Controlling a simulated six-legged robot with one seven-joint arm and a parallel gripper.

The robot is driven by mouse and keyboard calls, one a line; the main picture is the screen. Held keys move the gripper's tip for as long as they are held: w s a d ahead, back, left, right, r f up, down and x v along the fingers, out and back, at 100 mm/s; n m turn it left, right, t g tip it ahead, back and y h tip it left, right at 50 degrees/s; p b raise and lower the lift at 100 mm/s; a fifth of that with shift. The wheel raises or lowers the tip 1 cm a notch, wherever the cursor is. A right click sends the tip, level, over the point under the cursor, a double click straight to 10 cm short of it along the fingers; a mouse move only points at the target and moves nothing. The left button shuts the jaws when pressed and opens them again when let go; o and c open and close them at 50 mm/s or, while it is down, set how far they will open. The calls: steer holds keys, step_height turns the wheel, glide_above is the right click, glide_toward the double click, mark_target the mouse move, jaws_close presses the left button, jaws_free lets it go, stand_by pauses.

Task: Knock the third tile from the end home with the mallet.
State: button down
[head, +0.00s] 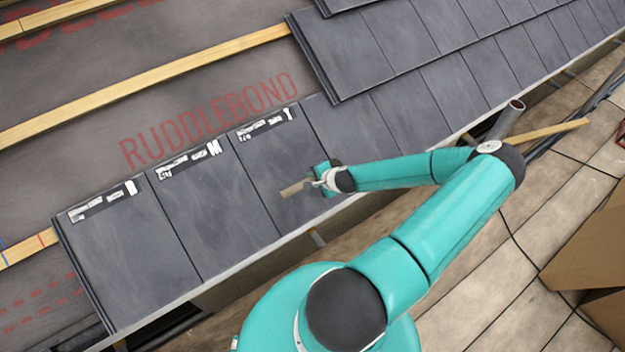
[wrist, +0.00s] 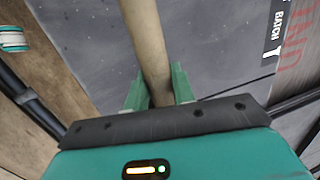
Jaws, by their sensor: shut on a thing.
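The third tile from the left end (head: 265,160) is a dark grey slab with a white label at its upper edge. It lies in the lower row, beside the second tile (head: 195,205) and the end tile (head: 125,255), both labelled. My gripper (head: 318,182) is above the lower right part of the third tile, shut on a pale wooden handle (head: 293,189). The wrist view shows the handle (wrist: 146,40) between the teal fingers (wrist: 158,92), running up out of the picture. I cannot make out the mallet's head. Whether the tool touches the tile is unclear.
Wooden battens (head: 150,82) cross the grey underlay (head: 60,90) at upper left. An upper course of tiles (head: 370,45) overlaps at top right. A pipe (head: 508,118), a loose wooden strip (head: 550,132) and cardboard boxes (head: 590,250) are on the plank deck at right.

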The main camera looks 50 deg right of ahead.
steer(key=s+r, duration=0.1)
steer(key=r, duration=0.2)
steer(key=s+r, duration=0.1)
steer(key=shift+s+a+r, duration=0.35)
steer(key=shift+r, duration=0.05)
stand_by(0.4)
steer(key=w+a+r, duration=0.3)
steer(key=w+a, duration=0.4)
steer(key=a, duration=0.1)
steer(key=w+a+r, duration=0.2)
steer(key=w+a, duration=0.4)
steer(key=a, duration=0.1)
steer(key=w+a+r, duration=0.2)
steer(key=a+r, duration=0.1)
steer(key=a, duration=0.6)
steer(key=w+a+r, duration=0.3)
steer(key=a, duration=0.6)
steer(key=shift+w+n+y, duration=0.3)
steer(key=shift+n+y, duration=0.1)
